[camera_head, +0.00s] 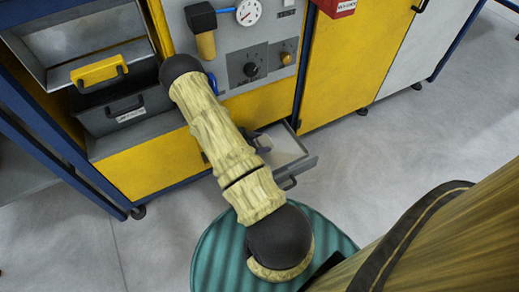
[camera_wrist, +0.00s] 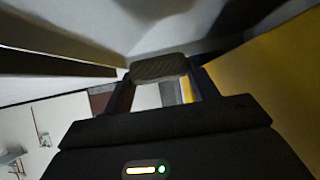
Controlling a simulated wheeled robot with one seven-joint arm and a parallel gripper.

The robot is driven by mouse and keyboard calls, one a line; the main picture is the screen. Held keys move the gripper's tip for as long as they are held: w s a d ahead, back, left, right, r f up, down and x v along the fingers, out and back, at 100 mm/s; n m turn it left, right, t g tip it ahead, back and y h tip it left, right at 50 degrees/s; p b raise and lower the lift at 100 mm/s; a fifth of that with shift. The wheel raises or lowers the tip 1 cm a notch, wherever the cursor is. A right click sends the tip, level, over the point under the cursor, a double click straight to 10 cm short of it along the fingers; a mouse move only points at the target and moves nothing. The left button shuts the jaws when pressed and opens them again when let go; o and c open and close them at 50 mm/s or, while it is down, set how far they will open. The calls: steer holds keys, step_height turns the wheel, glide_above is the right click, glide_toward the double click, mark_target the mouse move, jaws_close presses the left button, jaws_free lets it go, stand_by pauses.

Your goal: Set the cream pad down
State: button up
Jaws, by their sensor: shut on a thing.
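The pad (camera_wrist: 160,68) shows in the wrist view as a dull grey-brown block in shadow; its cream colour is not clear here. My gripper (camera_wrist: 160,82) is shut on it, with a dark finger at each side. Pale surfaces lie close beyond and above the pad; I cannot tell whether it touches them. In the head view my arm reaches to the front of the yellow and grey cabinet and hides most of the gripper and the pad. An open drawer (camera_head: 285,150) with a pale inside sits just right of the arm.
A yellow panel (camera_wrist: 275,75) stands close on the right in the wrist view. A red box (camera_head: 336,7) hangs above. The grey floor (camera_head: 370,150) at right is clear.

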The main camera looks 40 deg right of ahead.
step_height(320, 180, down, 5)
steer(key=b, duration=0.3)
steer(key=shift+r, duration=0.1)
steer(key=shift+w+b, duration=0.2)
steer(key=shift+b, duration=0.35)
steer(key=o, duration=1)
steer(key=shift+f, duration=0.2)
steer(key=shift+o, duration=0.2)
steer(key=shift+r, duration=0.1)
